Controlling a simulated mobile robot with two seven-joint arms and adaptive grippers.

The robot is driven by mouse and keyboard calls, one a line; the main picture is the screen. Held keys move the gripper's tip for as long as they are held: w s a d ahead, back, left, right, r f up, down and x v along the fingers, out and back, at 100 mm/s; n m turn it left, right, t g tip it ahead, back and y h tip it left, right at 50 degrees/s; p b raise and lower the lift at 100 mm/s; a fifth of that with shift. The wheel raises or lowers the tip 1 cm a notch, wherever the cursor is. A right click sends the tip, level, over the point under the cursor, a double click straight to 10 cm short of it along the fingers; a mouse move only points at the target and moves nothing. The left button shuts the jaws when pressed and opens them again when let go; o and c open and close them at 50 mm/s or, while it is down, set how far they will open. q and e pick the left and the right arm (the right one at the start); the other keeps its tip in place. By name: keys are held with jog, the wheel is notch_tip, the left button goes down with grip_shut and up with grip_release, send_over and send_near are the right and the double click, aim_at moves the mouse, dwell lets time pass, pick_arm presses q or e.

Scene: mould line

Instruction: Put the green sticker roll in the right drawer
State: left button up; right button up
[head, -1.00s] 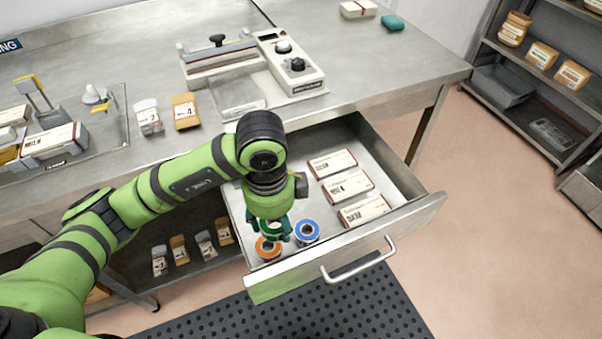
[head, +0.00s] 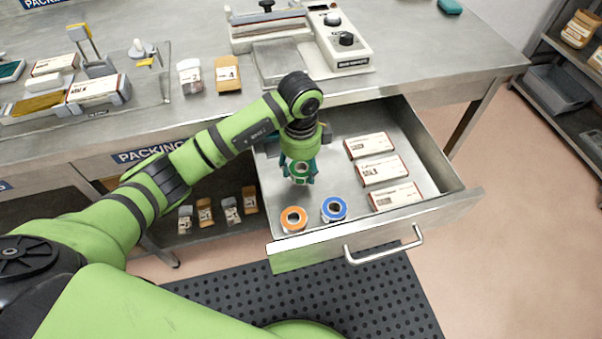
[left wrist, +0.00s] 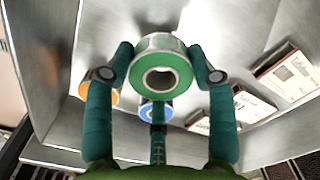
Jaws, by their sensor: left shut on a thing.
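The green sticker roll (left wrist: 182,62) is held between the teal fingers of my left gripper (left wrist: 160,75) in the left wrist view. In the head view my left gripper (head: 299,176) points down over the left part of the open drawer (head: 446,203), and the fingers mostly hide the roll there. An orange roll (head: 293,218) and a blue roll (head: 334,208) lie in the drawer near its front wall, apart from the held roll. I cannot tell whether the green roll touches the drawer floor. My right gripper is not in view.
Several small cartons (head: 382,169) lie in a column on the drawer's right side. The drawer's handle (head: 385,250) faces me. A sealing machine (head: 335,45) stands on the steel table above. Bare drawer floor shows between the left gripper and the cartons.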

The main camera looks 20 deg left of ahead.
aim_at(301, 176)
pick_arm(q)
jog(key=shift+f, duration=1.8)
jog(key=shift+f, duration=0.1)
jog(key=o, duration=1.1)
notch_tip(301, 176, up, 12)
jog(key=shift+b, duration=0.3)
jog(key=shift+s, duration=0.1)
